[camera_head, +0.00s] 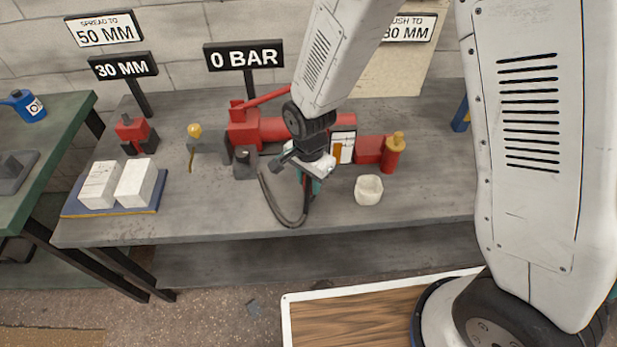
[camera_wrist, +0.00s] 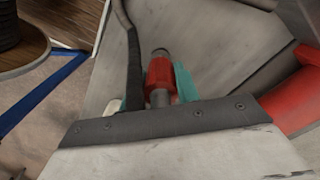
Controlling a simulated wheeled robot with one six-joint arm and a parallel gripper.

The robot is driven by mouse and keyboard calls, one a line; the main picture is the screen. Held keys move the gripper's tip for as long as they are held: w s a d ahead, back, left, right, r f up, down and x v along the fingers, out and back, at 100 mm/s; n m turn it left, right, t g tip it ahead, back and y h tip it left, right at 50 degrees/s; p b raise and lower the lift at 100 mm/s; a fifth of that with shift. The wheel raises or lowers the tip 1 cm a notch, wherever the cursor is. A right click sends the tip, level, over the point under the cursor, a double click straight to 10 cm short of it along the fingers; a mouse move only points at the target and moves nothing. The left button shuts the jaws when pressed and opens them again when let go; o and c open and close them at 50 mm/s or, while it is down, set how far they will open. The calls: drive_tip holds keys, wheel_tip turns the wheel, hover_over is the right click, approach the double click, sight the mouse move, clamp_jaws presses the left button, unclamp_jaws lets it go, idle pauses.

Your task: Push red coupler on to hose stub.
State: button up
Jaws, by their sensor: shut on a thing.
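In the wrist view the red coupler (camera_wrist: 160,77) is between the teal-padded fingers of my gripper (camera_wrist: 161,84), which is shut on it. Grey metal ends show above and below its red body. A dark hose (camera_wrist: 134,72) runs close beside it on the left; I cannot tell whether the two are joined. In the head view my gripper (camera_head: 310,184) points down over the front of the grey bench, and the coupler is mostly hidden. The hose (camera_head: 275,208) loops along the bench to just under the gripper. I cannot make out the hose stub apart from these parts.
A red pump and cylinder (camera_head: 270,130) lie behind my gripper under a "0 BAR" sign (camera_head: 244,55). White blocks (camera_head: 134,183) lie on a blue tray (camera_head: 75,208) at left. The front right bench is clear.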

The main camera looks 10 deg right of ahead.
drive_tip(key=shift+f, duration=0.75)
drive_tip(key=o, duration=1.2)
drive_tip(key=shift+r, duration=0.1)
wheel_tip(320, 180, up, 8)
drive_tip(key=shift+f, duration=0.15)
drive_tip(key=s+d+r+n, duration=0.1)
drive_tip(key=d+r+n, duration=0.1)
drive_tip(key=d+r, duration=0.65)
drive_tip(key=s+d+r+n, duration=0.2)
drive_tip(key=s+d+r, duration=0.2)
drive_tip(key=s+r, duration=0.1)
drive_tip(key=s+d+r+n, duration=0.3)
drive_tip(key=s+d+r, duration=0.1)
drive_tip(key=s, duration=0.3)
drive_tip(key=s+d+r+n+t, duration=0.1)
drive_tip(key=s+d+r+n, duration=0.1)
drive_tip(key=s+d+r, duration=0.2)
drive_tip(key=shift+s+d+r, duration=0.2)
drive_tip(key=shift+s+r, duration=1)
